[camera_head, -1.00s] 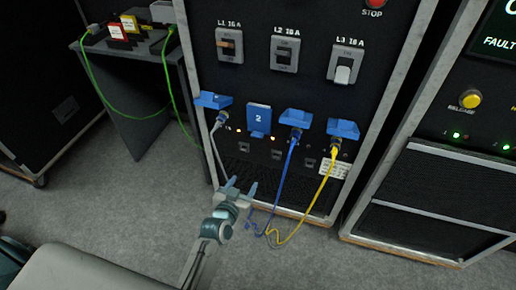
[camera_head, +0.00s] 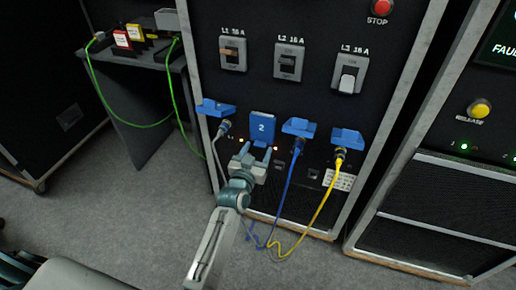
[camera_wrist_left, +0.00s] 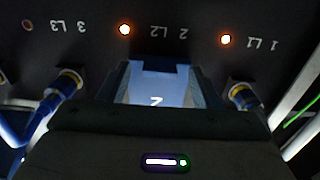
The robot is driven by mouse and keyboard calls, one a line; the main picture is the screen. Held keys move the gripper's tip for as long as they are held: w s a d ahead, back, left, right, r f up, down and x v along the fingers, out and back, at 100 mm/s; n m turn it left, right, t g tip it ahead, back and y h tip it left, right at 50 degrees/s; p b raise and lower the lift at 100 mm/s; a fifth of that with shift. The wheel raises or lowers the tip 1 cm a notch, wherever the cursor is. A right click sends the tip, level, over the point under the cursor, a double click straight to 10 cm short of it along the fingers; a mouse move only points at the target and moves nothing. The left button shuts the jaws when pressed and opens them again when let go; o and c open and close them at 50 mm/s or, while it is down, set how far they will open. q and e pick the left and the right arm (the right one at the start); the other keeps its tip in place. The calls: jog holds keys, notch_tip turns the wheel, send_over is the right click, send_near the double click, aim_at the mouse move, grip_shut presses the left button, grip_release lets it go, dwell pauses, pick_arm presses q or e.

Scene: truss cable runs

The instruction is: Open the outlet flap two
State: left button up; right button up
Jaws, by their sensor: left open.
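Outlet flap two (camera_head: 262,127) is a blue flap marked 2, standing flat against the black panel and closed. The outlet flaps beside it are raised, with cables plugged in below them. My left gripper (camera_head: 258,153) is open just below flap two, its fingers pointing up at it. In the left wrist view flap two (camera_wrist_left: 160,88) appears upside down between the fingers, partly hidden by the gripper body. I cannot tell whether the fingers touch it. My right gripper is not in view.
A grey cable (camera_head: 213,150) runs close left of the gripper. A blue cable (camera_head: 288,190) and a yellow cable (camera_head: 326,205) hang to its right. Breaker switches (camera_head: 289,62) sit above the flaps. A dark table (camera_head: 135,75) with a green cable stands at the left.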

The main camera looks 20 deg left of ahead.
pick_arm(q)
jog(key=shift+w, duration=0.6)
